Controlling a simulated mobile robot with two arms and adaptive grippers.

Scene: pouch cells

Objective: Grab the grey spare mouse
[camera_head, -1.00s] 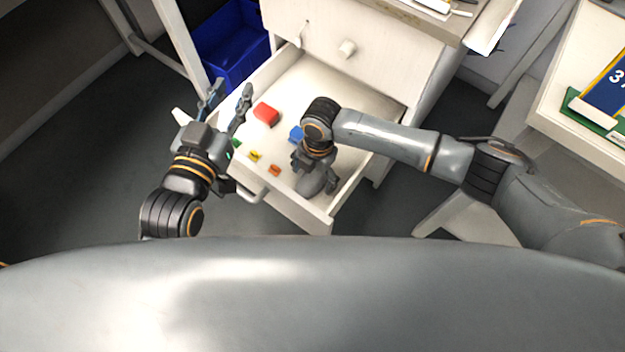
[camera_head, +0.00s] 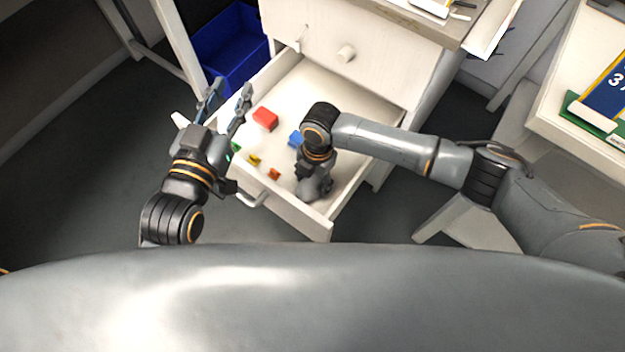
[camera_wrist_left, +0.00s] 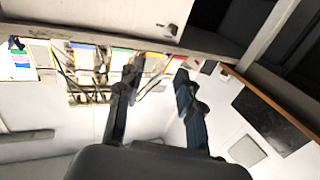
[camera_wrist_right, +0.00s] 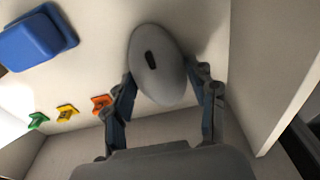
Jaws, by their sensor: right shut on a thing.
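The grey mouse (camera_wrist_right: 158,68) is a smooth oval with a dark slot, lying in the open drawer (camera_head: 345,88). My right gripper (camera_wrist_right: 165,90) reaches down into the drawer and is shut on the mouse, one finger on each side of it. In the head view, my right gripper (camera_head: 313,190) hides most of the mouse near the drawer's front right corner. My left gripper (camera_head: 226,95) is open and empty, over the drawer's left edge. Its two spread fingers also show in the left wrist view (camera_wrist_left: 158,90).
A red block (camera_head: 265,118), a blue block (camera_head: 296,138) and small green, yellow (camera_head: 254,160) and orange (camera_head: 274,174) pieces lie in the drawer. Drawer walls stand close around my right gripper. A blue bin (camera_head: 232,48) is behind, at the left.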

